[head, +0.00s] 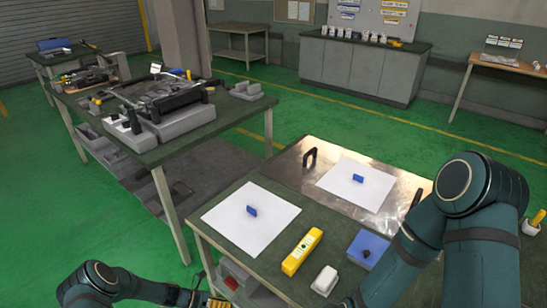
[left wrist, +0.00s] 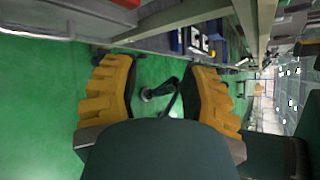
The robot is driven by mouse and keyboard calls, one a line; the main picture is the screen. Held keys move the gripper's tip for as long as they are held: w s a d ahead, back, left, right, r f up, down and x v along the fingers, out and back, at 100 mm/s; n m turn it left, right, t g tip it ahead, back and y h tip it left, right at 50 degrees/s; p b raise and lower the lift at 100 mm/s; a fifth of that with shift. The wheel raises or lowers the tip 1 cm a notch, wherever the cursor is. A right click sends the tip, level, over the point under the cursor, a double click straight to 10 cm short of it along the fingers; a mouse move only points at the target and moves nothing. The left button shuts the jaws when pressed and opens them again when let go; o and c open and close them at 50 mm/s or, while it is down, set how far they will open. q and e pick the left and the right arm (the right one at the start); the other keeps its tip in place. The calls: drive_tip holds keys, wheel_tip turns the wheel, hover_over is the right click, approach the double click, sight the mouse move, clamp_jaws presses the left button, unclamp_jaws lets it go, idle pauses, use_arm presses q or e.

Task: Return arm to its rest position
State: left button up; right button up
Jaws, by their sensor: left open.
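My left arm comes in at the bottom left of the head view, and only a bit of its yellow-fingered gripper (head: 216,303) shows at the bottom edge, beside the near table's front left side. In the left wrist view the left gripper (left wrist: 162,68) is open, its two yellow fingers wide apart with nothing between them. Green floor and a dark object farther off show through the gap. My right arm (head: 460,215) reaches down over the right side of the near table; its gripper is out of the picture.
The near table (head: 262,268) holds two white sheets (head: 232,232) with small blue blocks, a yellow device (head: 302,250), a white item (head: 325,280), a blue block (head: 368,248) and a metal plate (head: 285,167) with dark handles. A cluttered table (head: 150,155) stands behind left. Green floor at left is clear.

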use_arm(q)
drive_tip(key=s+d+r+m+y, duration=0.3)
drive_tip(key=s+r+m, duration=0.5)
drive_tip(key=m, duration=0.6)
drive_tip(key=s+d+r+m+y, duration=0.4)
drive_tip(key=s+r+m, duration=0.3)
drive_tip(key=m, duration=0.7)
wheel_tip(320, 180, up, 2)
drive_tip(key=shift+s+r+t+y, duration=0.15)
drive_tip(key=shift+s+t+y, duration=0.25)
drive_tip(key=shift+y, duration=0.4)
